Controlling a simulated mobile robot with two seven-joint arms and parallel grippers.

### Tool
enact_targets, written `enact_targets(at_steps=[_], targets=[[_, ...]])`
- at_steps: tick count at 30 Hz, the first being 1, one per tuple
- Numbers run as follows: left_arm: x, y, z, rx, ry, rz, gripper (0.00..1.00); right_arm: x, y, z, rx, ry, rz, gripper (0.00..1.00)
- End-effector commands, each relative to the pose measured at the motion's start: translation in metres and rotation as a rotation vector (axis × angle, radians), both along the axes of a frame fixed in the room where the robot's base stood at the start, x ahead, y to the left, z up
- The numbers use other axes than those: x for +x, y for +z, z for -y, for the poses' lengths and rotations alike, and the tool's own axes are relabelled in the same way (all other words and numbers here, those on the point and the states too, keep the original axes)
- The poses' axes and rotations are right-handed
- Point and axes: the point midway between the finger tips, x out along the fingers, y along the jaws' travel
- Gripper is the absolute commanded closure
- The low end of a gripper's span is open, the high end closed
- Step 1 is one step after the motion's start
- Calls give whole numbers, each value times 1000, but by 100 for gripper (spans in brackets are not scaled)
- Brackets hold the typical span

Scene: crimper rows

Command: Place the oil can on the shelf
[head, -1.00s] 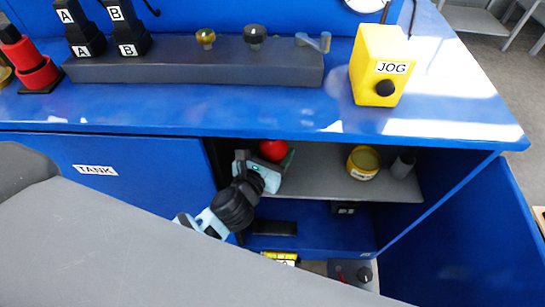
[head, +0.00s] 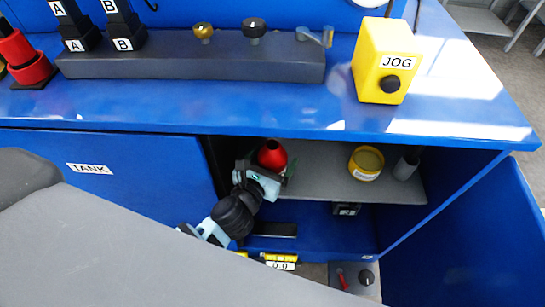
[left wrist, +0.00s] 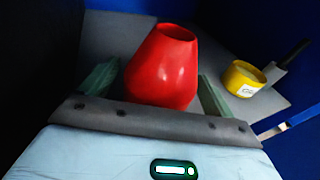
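The oil can looks to be the red, tapering vessel (head: 271,155) with an open narrow top, upright on the grey shelf (head: 318,184) inside the blue cabinet. In the left wrist view the red can (left wrist: 163,72) stands between the green-grey fingers of my left gripper (left wrist: 160,85). The fingers are apart, with a narrow gap showing at the can's left side; contact on the right is hard to tell. The can's lower part is partly hidden by the gripper body. In the head view my left gripper (head: 275,172) reaches into the opening. My right gripper is out of view.
A yellow tub (head: 366,163) and a dark grey cylinder (head: 405,166) stand on the shelf, right of the can. The TANK panel (head: 110,185) closes the left side; an open blue door (head: 460,245) is at right. The worktop overhangs the shelf. Black items lie below.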

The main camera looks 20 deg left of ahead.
Motion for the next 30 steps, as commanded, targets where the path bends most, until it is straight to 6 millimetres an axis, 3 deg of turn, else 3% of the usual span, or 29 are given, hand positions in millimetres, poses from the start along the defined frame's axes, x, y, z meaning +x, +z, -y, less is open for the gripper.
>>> enact_targets(at_steps=[10,24,30], targets=[[-7,4,-1,1,-1,-1,11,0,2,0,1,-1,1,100],[-90,14,-10,-1,0,-4,11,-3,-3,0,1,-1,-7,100],[-111,18,-13,0,0,-2,11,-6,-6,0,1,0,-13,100]])
